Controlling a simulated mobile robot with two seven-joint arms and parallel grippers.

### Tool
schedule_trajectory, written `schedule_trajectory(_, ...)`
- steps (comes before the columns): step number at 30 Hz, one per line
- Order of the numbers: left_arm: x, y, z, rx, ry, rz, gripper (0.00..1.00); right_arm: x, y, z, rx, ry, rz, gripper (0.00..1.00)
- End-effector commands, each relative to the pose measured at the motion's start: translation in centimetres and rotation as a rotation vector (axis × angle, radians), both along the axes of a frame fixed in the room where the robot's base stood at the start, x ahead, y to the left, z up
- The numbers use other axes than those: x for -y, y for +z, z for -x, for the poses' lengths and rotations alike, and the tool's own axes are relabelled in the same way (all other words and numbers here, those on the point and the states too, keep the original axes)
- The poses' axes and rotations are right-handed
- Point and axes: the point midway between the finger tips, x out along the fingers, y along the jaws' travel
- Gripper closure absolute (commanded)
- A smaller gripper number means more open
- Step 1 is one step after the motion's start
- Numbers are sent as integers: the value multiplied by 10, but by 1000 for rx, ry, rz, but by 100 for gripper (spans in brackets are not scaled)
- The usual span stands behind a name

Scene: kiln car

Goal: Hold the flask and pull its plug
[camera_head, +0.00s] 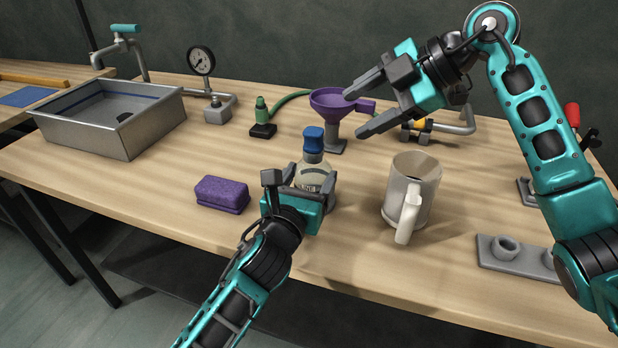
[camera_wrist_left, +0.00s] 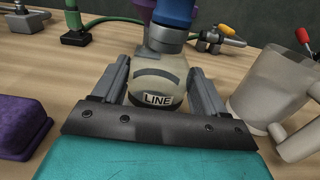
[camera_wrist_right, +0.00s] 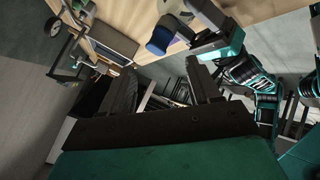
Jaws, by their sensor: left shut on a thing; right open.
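The flask (camera_head: 314,175) is a pale, see-through bottle with a dark-lettered label, upright on the table; in the left wrist view (camera_wrist_left: 158,82) the label reads "LINE". Its blue plug (camera_head: 313,139) sits in the neck. My left gripper (camera_head: 306,184) is shut on the flask's body, with one finger on each side. My right gripper (camera_head: 364,112) is open and empty, up and to the right of the plug, clear of it. In the right wrist view the blue plug (camera_wrist_right: 160,41) shows beyond the fingers, off to the upper left.
A purple funnel (camera_head: 333,103) on a stand is behind the flask. A purple sponge (camera_head: 222,194) lies left, and a grey mug (camera_head: 412,190) stands right. A metal sink (camera_head: 130,140), a gauge (camera_head: 201,62) and a green-capped fitting (camera_head: 262,120) are farther left. A grey holder plate (camera_head: 515,258) lies front right.

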Motion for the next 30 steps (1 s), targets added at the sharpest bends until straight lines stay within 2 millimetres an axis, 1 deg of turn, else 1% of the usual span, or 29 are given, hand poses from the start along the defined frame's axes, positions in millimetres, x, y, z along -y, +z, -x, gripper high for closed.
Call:
schedule_trajectory(3,0,-1,0,-2,0,-1,66,-2,1,-1,162,157,67,38)
schedule_trajectory(12,0,-1,0,-2,0,-1,66,-8,3,-2,576,575,232,38)
schedule_trajectory(24,0,-1,0,-2,0,-1,66,-14,5,-5,1107,1153,433,38)
schedule_trajectory(30,0,-1,0,-2,0,-1,66,-16,5,-6,1345,1430,512,38)
